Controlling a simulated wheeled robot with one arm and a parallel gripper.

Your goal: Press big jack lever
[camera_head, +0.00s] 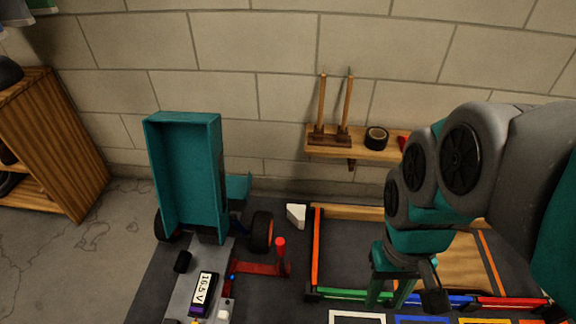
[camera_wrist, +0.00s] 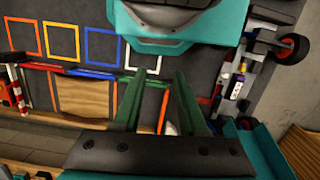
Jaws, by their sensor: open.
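A red jack (camera_head: 258,268) lies beside the car on the dark bench top. Its upright lever (camera_head: 281,254) ends in a round red knob. The racecar has a teal body panel (camera_head: 184,175) tilted up and a grey chassis with a battery marked 16.5 V (camera_head: 202,296). My gripper (camera_head: 404,298) is to the right of the lever, clear of it, above the bench. In the wrist view the two green fingers (camera_wrist: 157,85) stand apart with nothing between them. Some red beside the chassis shows there, but I cannot make out the lever.
A wooden tray with coloured edges (camera_head: 315,250) lies right of the lever. A white block (camera_head: 296,215) stands behind the lever. Coloured squares (camera_head: 357,317) mark the bench front. A wall shelf (camera_head: 350,153) holds tools and black tape (camera_head: 376,138). A wooden cabinet (camera_head: 55,145) stands left.

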